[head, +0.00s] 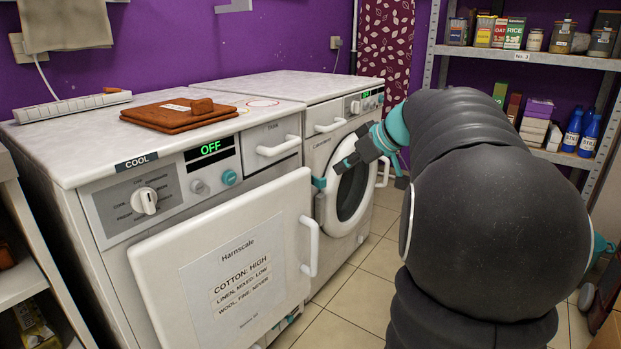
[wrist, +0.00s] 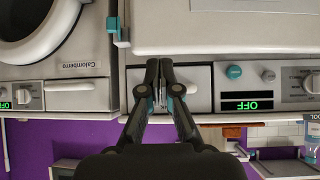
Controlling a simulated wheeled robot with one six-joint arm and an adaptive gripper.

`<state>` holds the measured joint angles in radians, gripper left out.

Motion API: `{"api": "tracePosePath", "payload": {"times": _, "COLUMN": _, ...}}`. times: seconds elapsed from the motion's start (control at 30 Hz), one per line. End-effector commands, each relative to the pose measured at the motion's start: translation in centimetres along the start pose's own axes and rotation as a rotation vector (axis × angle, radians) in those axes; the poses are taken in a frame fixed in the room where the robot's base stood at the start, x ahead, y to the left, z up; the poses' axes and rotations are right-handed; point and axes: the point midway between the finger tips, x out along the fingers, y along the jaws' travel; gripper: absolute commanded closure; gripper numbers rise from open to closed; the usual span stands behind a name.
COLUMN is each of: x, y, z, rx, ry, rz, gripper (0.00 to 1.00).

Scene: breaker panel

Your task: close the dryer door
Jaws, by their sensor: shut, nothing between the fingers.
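The dryer is the front white machine (head: 110,190) with a green OFF display. Its door (head: 160,270) is a broad white panel with a printed sheet and a white handle (head: 310,245) at the right edge. The door lies nearly parallel to the front; I cannot tell whether it is fully shut. My gripper (head: 340,168) is shut and empty, to the right of the door's upper right corner. In the wrist view, upside down, my gripper (wrist: 158,65) overlaps the drawer front near the edge of the door (wrist: 230,25). No contact is clear.
A second machine (head: 315,155) with a round door (head: 352,190) stands just beyond the dryer. A folded brown cloth (head: 175,115) and a power strip (head: 70,107) lie on top. A shelf unit (head: 530,57) stands at right. Tiled floor (head: 345,315) is open between.

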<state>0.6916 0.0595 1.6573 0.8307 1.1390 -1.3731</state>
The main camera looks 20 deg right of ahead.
Motion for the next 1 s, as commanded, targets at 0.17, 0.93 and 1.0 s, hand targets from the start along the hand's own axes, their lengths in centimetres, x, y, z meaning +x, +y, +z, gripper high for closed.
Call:
{"api": "tracePosePath", "payload": {"times": 0.17, "x": 1.5, "y": 0.0, "z": 0.1, "rx": 0.008, "ry": -0.002, "rz": -0.001, "gripper": 1.0}}
{"api": "tracePosePath", "payload": {"times": 0.93, "x": 12.5, "y": 0.1, "z": -2.2, "rx": 0.004, "ry": -0.004, "rz": 0.004, "gripper": 1.0}}
{"api": "tracePosePath", "payload": {"times": 1.0, "x": 12.8, "y": 0.1, "z": -2.4, "rx": 0.004, "ry": -0.004, "rz": 0.004, "gripper": 1.0}}
